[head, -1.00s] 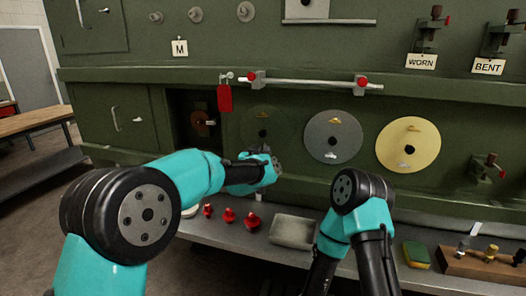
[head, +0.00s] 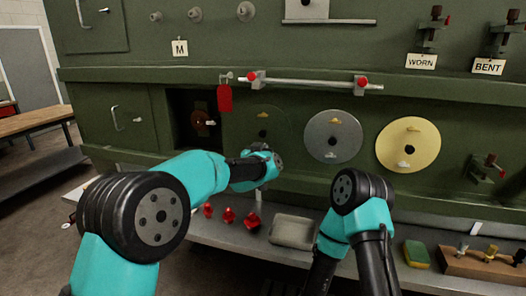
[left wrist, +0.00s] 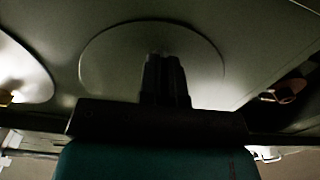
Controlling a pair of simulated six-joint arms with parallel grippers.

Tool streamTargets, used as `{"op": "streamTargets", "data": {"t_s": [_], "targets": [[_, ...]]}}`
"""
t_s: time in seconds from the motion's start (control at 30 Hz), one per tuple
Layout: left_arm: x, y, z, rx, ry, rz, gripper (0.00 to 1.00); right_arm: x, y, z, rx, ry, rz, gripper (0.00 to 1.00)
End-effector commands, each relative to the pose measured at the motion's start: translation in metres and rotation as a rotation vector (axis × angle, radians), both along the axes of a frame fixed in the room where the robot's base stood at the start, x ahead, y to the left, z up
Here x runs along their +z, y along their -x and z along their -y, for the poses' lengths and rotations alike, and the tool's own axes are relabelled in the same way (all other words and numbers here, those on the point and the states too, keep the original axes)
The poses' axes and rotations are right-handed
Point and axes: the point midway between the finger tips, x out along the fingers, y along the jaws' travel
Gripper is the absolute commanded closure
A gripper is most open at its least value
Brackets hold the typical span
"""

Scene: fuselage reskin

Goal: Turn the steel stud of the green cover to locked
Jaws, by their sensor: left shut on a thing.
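The green cover (head: 266,121) is a round disc nearly the same green as the wall, left of the grey cover. It has a small yellow tab (head: 263,115) at its top and a dark spot at its middle. My left gripper (head: 272,163) is at the lower part of this cover and hides it there. In the left wrist view the cover (left wrist: 110,62) fills the upper middle, and my left gripper's dark fingers (left wrist: 165,72) are shut against its face. The steel stud is hidden, apparently between the fingers. My right gripper is out of view.
The grey cover (head: 315,136) and yellow cover (head: 428,142) are to the right. An open recess with a rusty round part (head: 203,124) is to the left. A red tag (head: 224,98) hangs above. Red pieces (head: 229,215) and a grey block (head: 293,231) lie on the shelf.

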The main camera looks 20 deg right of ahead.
Motion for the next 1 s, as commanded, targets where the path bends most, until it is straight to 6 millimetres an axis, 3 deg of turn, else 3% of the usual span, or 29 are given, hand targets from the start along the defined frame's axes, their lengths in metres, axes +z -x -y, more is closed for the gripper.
{"op": "streamTargets", "data": {"t_s": [0.57, 1.0], "targets": [[0.0000, 0.0002, 0.0002, 0.001, -0.073, 0.045, 1.00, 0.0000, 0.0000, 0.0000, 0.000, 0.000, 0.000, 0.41], [0.0000, 0.0006, 0.0010, 0.003, -0.358, 0.223, 1.00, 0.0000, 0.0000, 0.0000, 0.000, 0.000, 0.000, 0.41]]}}
